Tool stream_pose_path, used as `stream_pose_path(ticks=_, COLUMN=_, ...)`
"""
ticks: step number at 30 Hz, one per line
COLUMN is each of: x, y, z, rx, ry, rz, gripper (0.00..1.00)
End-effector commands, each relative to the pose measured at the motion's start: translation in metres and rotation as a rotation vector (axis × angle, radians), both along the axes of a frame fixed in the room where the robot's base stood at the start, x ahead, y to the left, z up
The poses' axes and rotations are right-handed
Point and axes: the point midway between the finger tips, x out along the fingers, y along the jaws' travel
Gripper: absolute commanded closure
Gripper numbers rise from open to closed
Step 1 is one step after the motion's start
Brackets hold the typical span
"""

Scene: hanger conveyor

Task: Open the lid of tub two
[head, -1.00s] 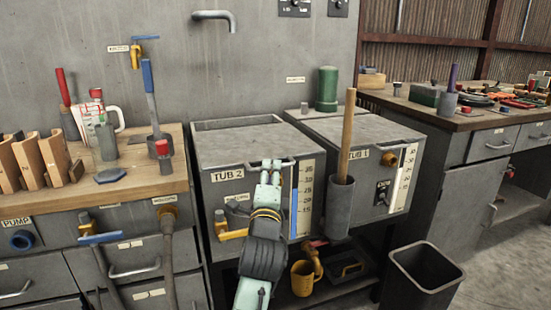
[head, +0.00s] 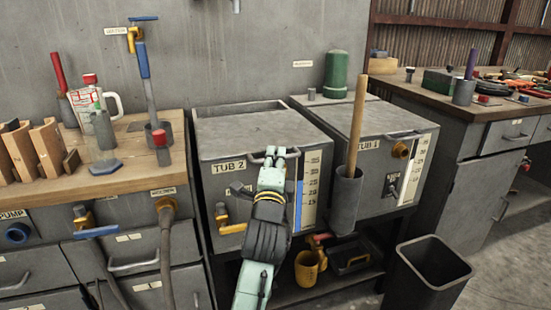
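Tub two is a grey metal box with a "TUB 2" label (head: 229,167) on its front. Its flat grey lid (head: 250,135) is down and looks shut; a dark open recess shows behind it. A bar handle (head: 254,161) runs along the lid's front edge. My gripper (head: 275,152) is at the middle of this handle, its pale green fingertips overlapping the bar in the picture. I cannot tell whether the fingers touch or grip the handle, or how far apart they are. My wrist hides part of the tub's front.
Tub one (head: 380,128) stands close on the right, with a grey holder (head: 344,205) and wooden handle in front. A yellow tap (head: 224,220) juts from tub two's front left. A dark bin (head: 433,268) stands on the floor at right. A workbench (head: 130,180) is at left.

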Motion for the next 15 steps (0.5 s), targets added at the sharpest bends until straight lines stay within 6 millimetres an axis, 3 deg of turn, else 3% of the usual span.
stream_pose_path(ticks=3, x=0.0000, y=0.0000, z=0.0001, rx=0.000, ry=0.000, rz=0.000, gripper=1.00)
stream_pose_path(ticks=15, x=0.0002, y=0.0001, z=0.0003, rx=0.001, ry=-0.001, rz=0.000, gripper=1.00)
